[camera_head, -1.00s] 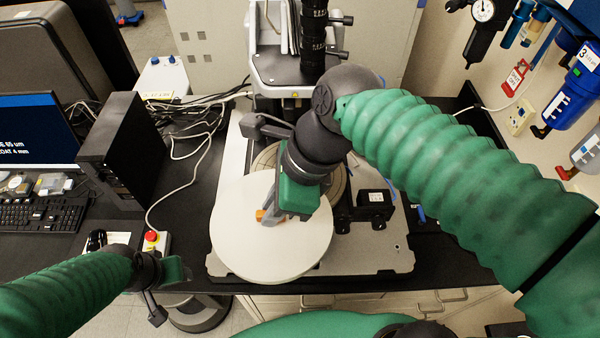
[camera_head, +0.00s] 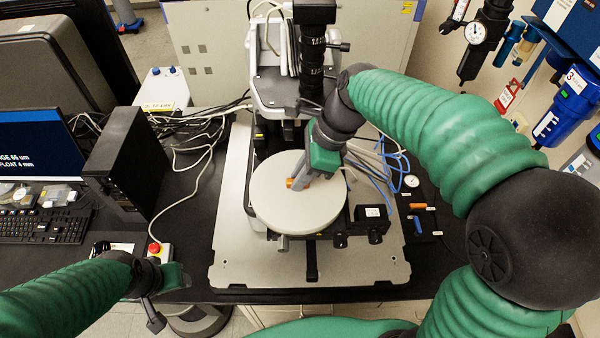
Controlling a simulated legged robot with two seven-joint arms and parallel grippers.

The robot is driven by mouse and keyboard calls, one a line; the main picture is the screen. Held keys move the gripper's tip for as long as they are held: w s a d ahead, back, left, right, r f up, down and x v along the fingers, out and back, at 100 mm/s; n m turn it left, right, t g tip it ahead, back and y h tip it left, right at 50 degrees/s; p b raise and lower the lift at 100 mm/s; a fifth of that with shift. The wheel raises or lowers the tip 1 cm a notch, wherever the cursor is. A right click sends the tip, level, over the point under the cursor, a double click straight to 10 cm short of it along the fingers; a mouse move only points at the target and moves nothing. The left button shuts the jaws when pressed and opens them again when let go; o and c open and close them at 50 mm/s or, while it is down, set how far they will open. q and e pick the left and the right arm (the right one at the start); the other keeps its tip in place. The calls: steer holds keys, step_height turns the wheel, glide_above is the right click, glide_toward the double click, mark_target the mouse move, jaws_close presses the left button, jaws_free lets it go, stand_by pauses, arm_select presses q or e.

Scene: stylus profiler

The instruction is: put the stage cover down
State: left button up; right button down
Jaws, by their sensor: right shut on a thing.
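The stage cover (camera_head: 285,212) is a round, pale disc with a small orange handle at its middle. It sits level over the profiler's stage, below the black microscope column. My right gripper (camera_head: 297,185) is shut on the orange handle from above. I cannot tell whether the cover touches the stage, because it hides the stage beneath it. My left gripper (camera_head: 168,278) is at the lower left, away from the cover, near the desk's front edge; its fingers are too unclear to read.
The profiler's grey base plate (camera_head: 235,262) is bare in front of the cover. A black box (camera_head: 372,218) stands right of the cover. Small tools (camera_head: 418,208) and blue cables lie further right. A red-topped stop button (camera_head: 155,248) and a black computer tower (camera_head: 125,160) stand at left.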

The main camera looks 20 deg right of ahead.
steer(key=shift+f, duration=0.55)
steer(key=c, duration=1.9)
jaws_free()
steer(key=shift+f, duration=0.1)
steer(key=o, duration=0.5)
steer(key=b+v, duration=0.1)
steer(key=v, duration=1.1)
steer(key=shift+s, duration=0.1)
